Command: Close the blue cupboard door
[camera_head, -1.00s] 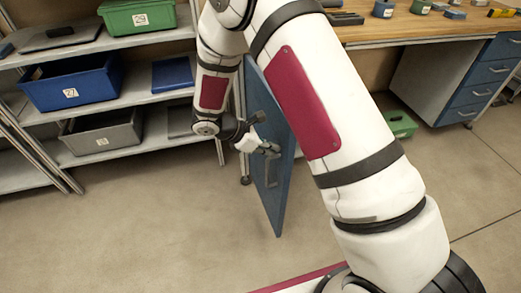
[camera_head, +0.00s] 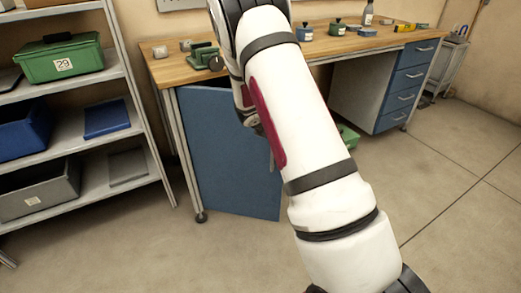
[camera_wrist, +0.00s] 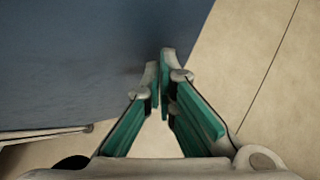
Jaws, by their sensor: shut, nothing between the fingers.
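The blue cupboard door (camera_head: 225,150) hangs under the left end of the workbench. Its broad face shows in the head view, and it stands ajar with a dark gap at its top. My arm covers its right part, and the handle is hidden. My gripper is mostly hidden behind my arm in the head view. In the wrist view my gripper (camera_wrist: 160,68) is shut and empty, with its fingertips over the blue door face (camera_wrist: 75,60), close to the door's edge. I cannot tell whether the tips touch it.
The wooden workbench (camera_head: 170,68) carries a green vice (camera_head: 205,57) and small items. A blue drawer unit (camera_head: 405,85) stands under its right end. Shelves with a green bin (camera_head: 60,60) and other bins stand at left. The floor in front is clear.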

